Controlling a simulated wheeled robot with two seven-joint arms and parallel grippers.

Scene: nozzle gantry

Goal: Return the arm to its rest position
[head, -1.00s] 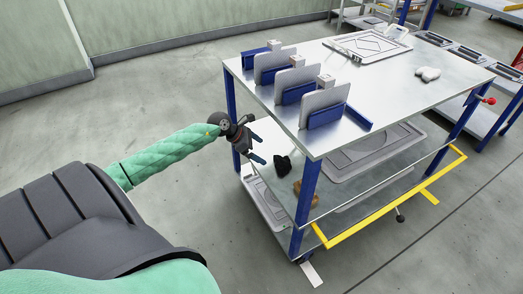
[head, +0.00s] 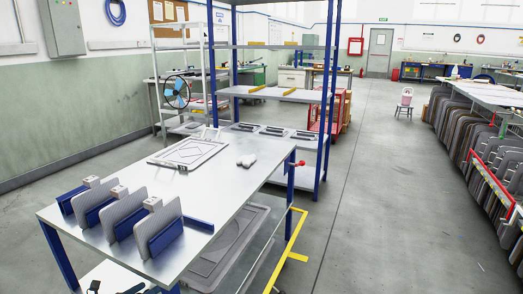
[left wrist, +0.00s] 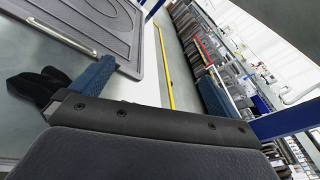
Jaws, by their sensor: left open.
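My left gripper (head: 132,289) is only just in the head view, at the bottom edge, below the near edge of the metal cart's top (head: 190,200). Its fingertips are dark and blue, and most of my left arm is out of the picture. In the left wrist view, a blue finger (left wrist: 95,76) reaches forward from the dark gripper body. The jaws are open and I see nothing held between them. A black shape (left wrist: 38,86) lies beside that finger; I cannot tell what it is. My right gripper is not in view.
Grey plates stand in blue holders (head: 165,237) on the cart top. A grey panel (head: 188,153) and a white lump (head: 246,161) lie farther back. A yellow bar (head: 288,250) runs along the cart's right side. The floor (head: 380,210) to the right is clear.

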